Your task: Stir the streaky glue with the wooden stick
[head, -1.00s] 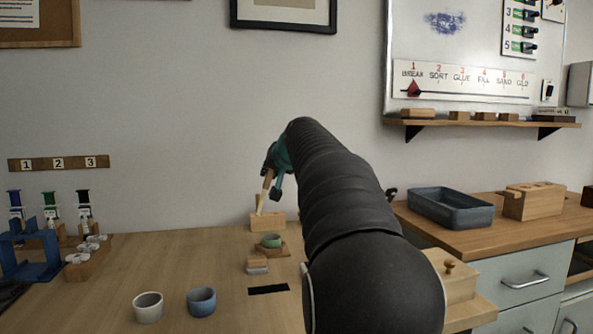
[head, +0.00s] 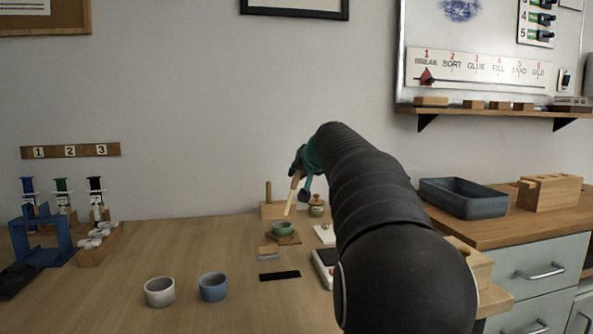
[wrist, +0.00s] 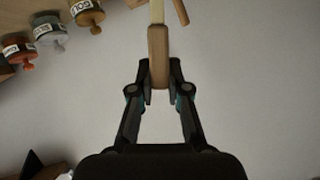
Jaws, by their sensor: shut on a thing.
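My gripper (wrist: 160,85) is shut on the wooden stick (wrist: 158,50), seen in the wrist view with its pale end pointing away from the jaws. In the head view the stick (head: 292,192) hangs tilted, its lower end pointing down above a small green bowl (head: 283,229). The bowl sits on a wooden base (head: 285,240) on the table. The stick's tip appears above the bowl's rim, apart from it. The inside of the bowl is too small to tell whether glue or streaks are there.
A wooden block with an upright peg (head: 271,209) and a small lidded jar (head: 316,206) stand behind the bowl. White (head: 160,292) and blue (head: 212,287) cups stand in front, left. A blue stand (head: 42,240) is far left. The table's left middle is clear.

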